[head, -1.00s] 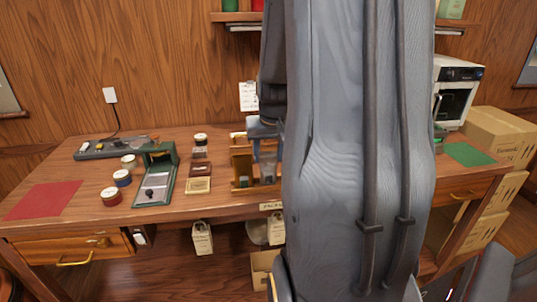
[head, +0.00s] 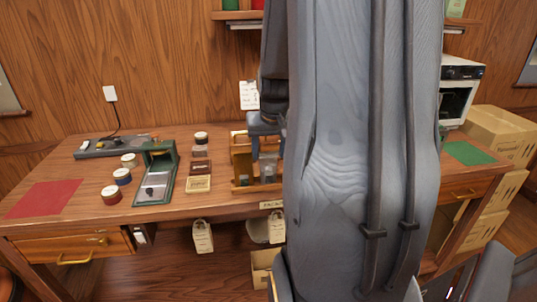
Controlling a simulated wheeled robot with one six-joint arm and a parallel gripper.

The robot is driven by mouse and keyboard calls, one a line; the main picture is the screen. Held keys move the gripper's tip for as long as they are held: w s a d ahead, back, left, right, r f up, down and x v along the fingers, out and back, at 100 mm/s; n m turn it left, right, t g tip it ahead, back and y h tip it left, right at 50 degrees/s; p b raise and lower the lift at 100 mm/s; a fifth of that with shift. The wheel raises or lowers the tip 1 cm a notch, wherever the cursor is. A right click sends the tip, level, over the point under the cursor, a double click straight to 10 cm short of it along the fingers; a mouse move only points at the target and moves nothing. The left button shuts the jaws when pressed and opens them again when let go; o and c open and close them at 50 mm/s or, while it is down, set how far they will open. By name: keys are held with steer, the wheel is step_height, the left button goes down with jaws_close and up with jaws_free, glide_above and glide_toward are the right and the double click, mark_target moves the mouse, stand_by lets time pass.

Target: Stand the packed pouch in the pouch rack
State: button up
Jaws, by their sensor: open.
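The pouch rack (head: 240,166) is a wooden frame on the workbench, partly hidden behind my arm. A greyish, see-through pouch (head: 268,169) stands about upright in the rack's right part in the head view. Its right side and lower edge are hard to make out. My gripper (head: 267,143) is open just above the pouch, with its blue-grey body over the rack. The fingertips are small and partly hidden, and I cannot tell whether they still touch the pouch top.
A green press (head: 156,175), dark and light boxes (head: 198,184) and several round tins (head: 111,196) stand left of the rack. A red mat (head: 43,199) lies at the far left, and a green mat (head: 468,153) at the right. My arm hides the middle right.

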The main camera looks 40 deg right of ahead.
steer(key=v, duration=1.1)
steer(key=s+a+f+n+g, duration=0.1)
steer(key=a+f+n, duration=0.1)
steer(key=a+f, duration=0.3)
steer(key=s+a+f+n+g+y, duration=0.1)
steer(key=a+f, duration=0.4)
steer(key=a, duration=0.7)
steer(key=s+a+f+n+y, duration=0.1)
steer(key=s+a+f+n, duration=0.2)
steer(key=a+f, duration=0.3)
steer(key=a, duration=0.3)
steer(key=shift+s+g+b, duration=0.15)
steer(key=shift+g+b, duration=0.25)
